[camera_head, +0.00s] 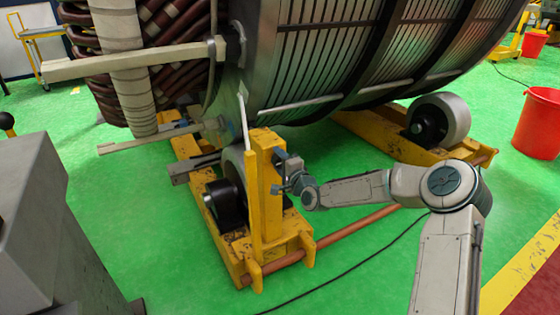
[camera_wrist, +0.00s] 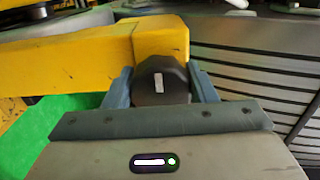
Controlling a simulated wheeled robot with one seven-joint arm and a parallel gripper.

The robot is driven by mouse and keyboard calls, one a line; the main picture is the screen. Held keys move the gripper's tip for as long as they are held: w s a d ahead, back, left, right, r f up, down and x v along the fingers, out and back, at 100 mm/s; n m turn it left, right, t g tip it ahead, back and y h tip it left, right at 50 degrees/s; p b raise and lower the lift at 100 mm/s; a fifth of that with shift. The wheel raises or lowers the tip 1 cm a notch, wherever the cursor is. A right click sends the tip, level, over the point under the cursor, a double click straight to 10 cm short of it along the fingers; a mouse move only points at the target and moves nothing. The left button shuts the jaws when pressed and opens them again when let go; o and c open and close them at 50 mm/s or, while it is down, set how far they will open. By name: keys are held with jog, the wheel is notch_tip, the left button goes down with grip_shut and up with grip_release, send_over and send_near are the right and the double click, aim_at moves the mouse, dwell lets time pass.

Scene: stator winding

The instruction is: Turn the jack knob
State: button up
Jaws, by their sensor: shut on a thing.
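The jack knob (camera_wrist: 162,82) is a dark, faceted knob with a pale mark on its face, in the middle of the wrist view. My gripper (camera_wrist: 163,88) has a blue-grey finger on each side of it and is shut on it. The knob sits against a yellow post (camera_wrist: 160,36). In the head view, my gripper (camera_head: 280,174) reaches from the right to the upper part of the yellow jack post (camera_head: 266,200). The knob itself is too small and too covered to make out there.
The large ribbed stator (camera_head: 320,50) rests on rollers (camera_head: 440,118) above yellow frames. A copper-coloured bar (camera_head: 340,236) runs low between the frames. A black cable (camera_head: 350,268) lies on the green floor. A red bucket (camera_head: 540,125) stands at the right. A grey block (camera_head: 50,220) is at the left.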

jog(key=shift+d, duration=0.1)
dwell(0.4)
jog(key=o, duration=1)
jog(key=shift+c, duration=0.2)
jog(key=p+v, duration=0.3)
jog(key=v, duration=1)
jog(key=shift+s+d, duration=0.25)
